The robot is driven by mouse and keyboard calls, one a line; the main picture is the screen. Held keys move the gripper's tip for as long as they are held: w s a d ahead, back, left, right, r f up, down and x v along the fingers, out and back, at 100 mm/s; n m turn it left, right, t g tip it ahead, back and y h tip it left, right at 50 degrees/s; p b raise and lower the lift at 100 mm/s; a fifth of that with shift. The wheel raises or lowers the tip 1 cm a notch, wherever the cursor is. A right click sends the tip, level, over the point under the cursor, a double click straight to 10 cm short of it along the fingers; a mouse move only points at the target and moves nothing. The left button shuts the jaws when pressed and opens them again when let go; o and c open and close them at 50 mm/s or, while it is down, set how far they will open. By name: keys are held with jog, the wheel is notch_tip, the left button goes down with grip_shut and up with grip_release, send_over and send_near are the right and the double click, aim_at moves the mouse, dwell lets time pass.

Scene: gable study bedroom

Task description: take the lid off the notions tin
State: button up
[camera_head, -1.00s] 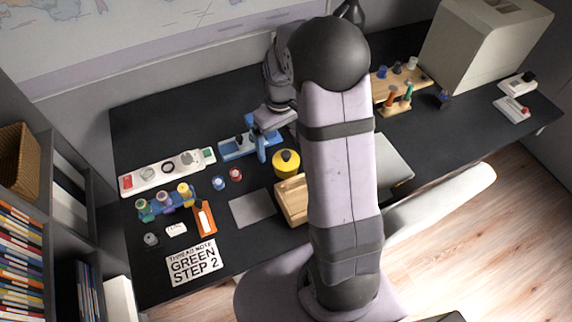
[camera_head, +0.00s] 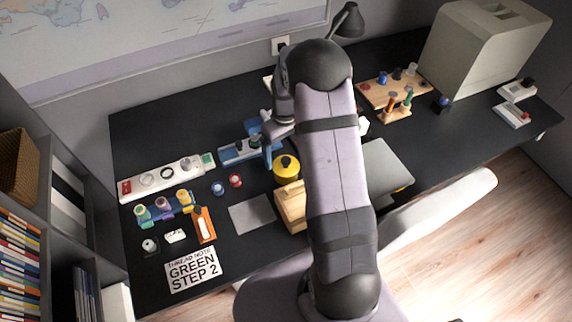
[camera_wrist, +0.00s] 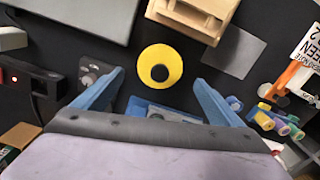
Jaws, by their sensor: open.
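The notions tin (camera_head: 286,167) is a round yellow tin on the dark desk, with a black knob on its yellow lid. In the wrist view I look down on its round lid (camera_wrist: 160,66), the black knob near its middle. The lid sits on the tin. My gripper (camera_wrist: 158,84) is open and empty, its two blue fingers apart on either side of the tin in the picture. In the head view my gripper (camera_head: 268,150) is just left of the tin, partly hidden by my arm. I cannot tell its exact height above the tin.
A wooden box (camera_head: 291,205) stands close in front of the tin, with a grey mat (camera_head: 252,213) beside it. A blue holder (camera_head: 240,151) is behind left. Thread spools (camera_head: 163,203), a note card (camera_head: 193,268) and a grey laptop-like slab (camera_head: 387,163) lie around.

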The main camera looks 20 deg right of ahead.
aim_at(286, 159)
jog(key=shift+f+p, duration=1)
jog(key=shift+f, duration=1.4)
jog(key=c, duration=1.1)
